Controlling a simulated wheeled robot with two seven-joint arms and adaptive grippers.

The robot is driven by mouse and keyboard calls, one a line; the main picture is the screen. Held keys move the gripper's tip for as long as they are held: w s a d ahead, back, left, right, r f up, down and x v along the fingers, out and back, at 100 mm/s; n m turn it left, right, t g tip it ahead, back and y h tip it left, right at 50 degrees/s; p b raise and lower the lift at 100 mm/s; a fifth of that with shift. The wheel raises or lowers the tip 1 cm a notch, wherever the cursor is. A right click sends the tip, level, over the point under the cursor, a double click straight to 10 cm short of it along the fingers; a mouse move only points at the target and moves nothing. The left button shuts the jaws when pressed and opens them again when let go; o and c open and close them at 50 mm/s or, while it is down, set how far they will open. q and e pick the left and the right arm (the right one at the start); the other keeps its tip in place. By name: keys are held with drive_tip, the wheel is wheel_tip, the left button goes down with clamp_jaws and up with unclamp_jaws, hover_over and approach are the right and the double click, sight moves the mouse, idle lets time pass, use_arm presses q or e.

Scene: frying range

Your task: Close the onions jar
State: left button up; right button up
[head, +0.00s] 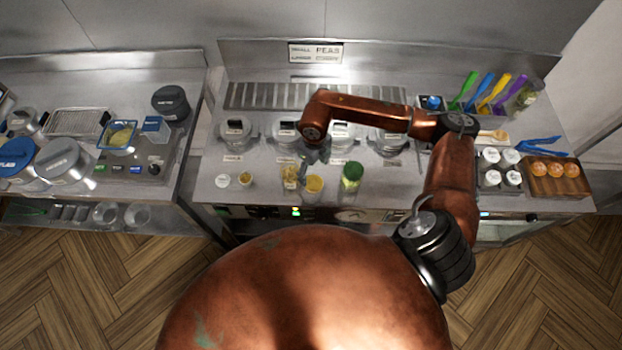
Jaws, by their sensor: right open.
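My right gripper (311,157) is open and hangs over the counter, just above and beside a glass jar (290,177) with yellowish contents. A round yellow item (314,184), a lid or a small open container, sits close to the right of that jar. A jar with a green lid (352,173) stands farther right. I cannot read any jar label, so I cannot tell which jar holds onions. The gap between the gripper and the jar is too small to judge. My left gripper is not in view.
Lidded pots, one of them (236,130), line the back of the steel counter (210,188). The counter's front edge is close.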

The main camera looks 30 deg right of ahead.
sight(313, 182)
drive_tip(key=shift+s+d+f, duration=0.1)
drive_tip(key=shift+s+d, duration=0.1)
drive_tip(key=shift+s, duration=0.05)
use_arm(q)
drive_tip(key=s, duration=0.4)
use_arm(e)
drive_tip(key=shift+w+f, duration=0.45)
drive_tip(key=shift+f, duration=0.85)
drive_tip(key=shift+s, duration=0.1)
drive_tip(key=shift+a+p, duration=0.1)
drive_tip(key=shift+p, duration=0.2)
wheel_tip(313, 182, down, 4)
drive_tip(key=shift+a+f+p, duration=0.1)
drive_tip(key=shift+a+p, duration=0.05)
drive_tip(key=shift+p, duration=0.75)
drive_tip(key=shift+f, duration=0.5)
drive_tip(key=shift+c, duration=0.3)
drive_tip(key=c, duration=0.5)
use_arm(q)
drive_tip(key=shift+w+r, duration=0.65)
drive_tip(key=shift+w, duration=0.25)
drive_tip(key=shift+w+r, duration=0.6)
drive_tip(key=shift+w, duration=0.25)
use_arm(e)
drive_tip(key=c, duration=0.4)
